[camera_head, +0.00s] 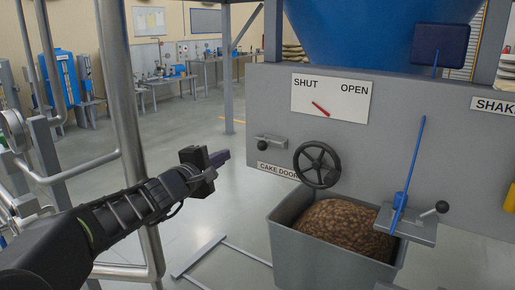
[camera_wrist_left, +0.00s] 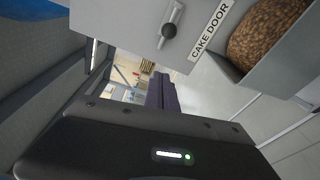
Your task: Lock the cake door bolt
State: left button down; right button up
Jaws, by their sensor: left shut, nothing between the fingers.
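The cake door bolt (camera_head: 271,141) is a small grey bolt with a black knob on the grey panel, just above the white CAKE DOOR label (camera_head: 277,171). It also shows in the left wrist view (camera_wrist_left: 171,22), at the top, with its round knob towards the camera. My left gripper (camera_head: 221,158) is shut and empty. It is left of the bolt in the head view, slightly lower and apart from it. Its dark fingers also show in the left wrist view (camera_wrist_left: 162,93). My right gripper is not in view.
A black handwheel (camera_head: 317,164) sits right of the bolt, below a SHUT/OPEN plate (camera_head: 331,98) whose red pointer is nearer SHUT. A grey bin (camera_head: 330,242) of brown material stands below. A bracket (camera_head: 408,226) with a blue rod and black-knobbed lever is at right. Steel pipes (camera_head: 127,100) rise at left.

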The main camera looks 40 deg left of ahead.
aim_at(263, 149)
pick_arm(q)
jog(key=shift+w, duration=0.1)
jog(key=w+p, duration=0.1)
jog(key=w, duration=0.2)
jog(key=w+a+p, duration=0.1)
jog(key=w, duration=0.2)
jog(key=w+p, duration=0.1)
jog(key=w, duration=0.3)
jog(key=shift+w+a+f, duration=0.1)
jog(key=shift+a+f, duration=0.2)
jog(key=d, duration=0.2)
jog(key=s+d, duration=0.1)
jog(key=d, duration=0.1)
jog(key=shift+r, duration=0.25)
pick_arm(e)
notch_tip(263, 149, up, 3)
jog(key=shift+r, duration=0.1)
pick_arm(q)
jog(key=shift+s, duration=0.1)
jog(key=d+b, duration=0.3)
jog(key=b, duration=0.2)
jog(key=shift+d, duration=0.25)
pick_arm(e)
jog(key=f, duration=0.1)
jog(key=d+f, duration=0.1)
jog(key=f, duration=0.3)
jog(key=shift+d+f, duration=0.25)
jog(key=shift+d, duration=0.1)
